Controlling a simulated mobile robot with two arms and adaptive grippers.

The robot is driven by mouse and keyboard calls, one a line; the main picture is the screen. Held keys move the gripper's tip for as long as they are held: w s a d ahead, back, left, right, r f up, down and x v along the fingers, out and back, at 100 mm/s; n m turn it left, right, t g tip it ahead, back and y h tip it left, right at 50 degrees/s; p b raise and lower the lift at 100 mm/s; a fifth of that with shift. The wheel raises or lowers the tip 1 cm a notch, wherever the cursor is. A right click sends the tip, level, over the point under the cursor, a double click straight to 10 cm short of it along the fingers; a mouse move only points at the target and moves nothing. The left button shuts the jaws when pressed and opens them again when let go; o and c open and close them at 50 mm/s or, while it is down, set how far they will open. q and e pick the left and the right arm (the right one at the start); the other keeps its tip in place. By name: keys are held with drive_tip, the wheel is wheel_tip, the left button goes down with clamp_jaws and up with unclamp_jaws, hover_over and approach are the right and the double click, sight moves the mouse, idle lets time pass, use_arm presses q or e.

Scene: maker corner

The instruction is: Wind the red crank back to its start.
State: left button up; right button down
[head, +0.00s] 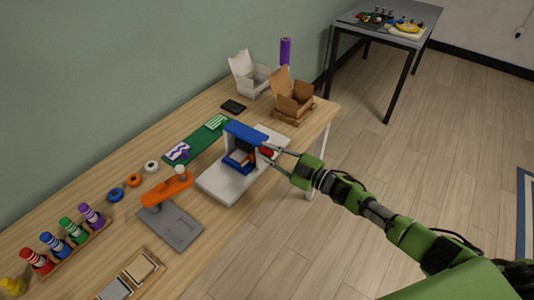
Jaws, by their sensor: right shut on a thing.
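The red crank (265,151) is on the right side of a small machine with a blue top bar (246,133) and a white base (220,187). My right gripper (268,153) reaches in from the right and is shut on the red crank. The fingers hide part of the crank, so its exact angle is hard to tell. My left gripper is not in view.
An orange-armed press (167,189) on a grey plate stands left of the machine. Bottles in a wooden rack (78,243) stand at the left. A white box (249,78) and a cardboard box (292,101) stand behind. Floor at the right is clear.

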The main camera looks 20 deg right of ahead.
drive_tip(key=shift+d+r, duration=0.1)
idle(0.5)
drive_tip(key=c, duration=1.9)
unclamp_jaws()
drive_tip(key=v, duration=1.2)
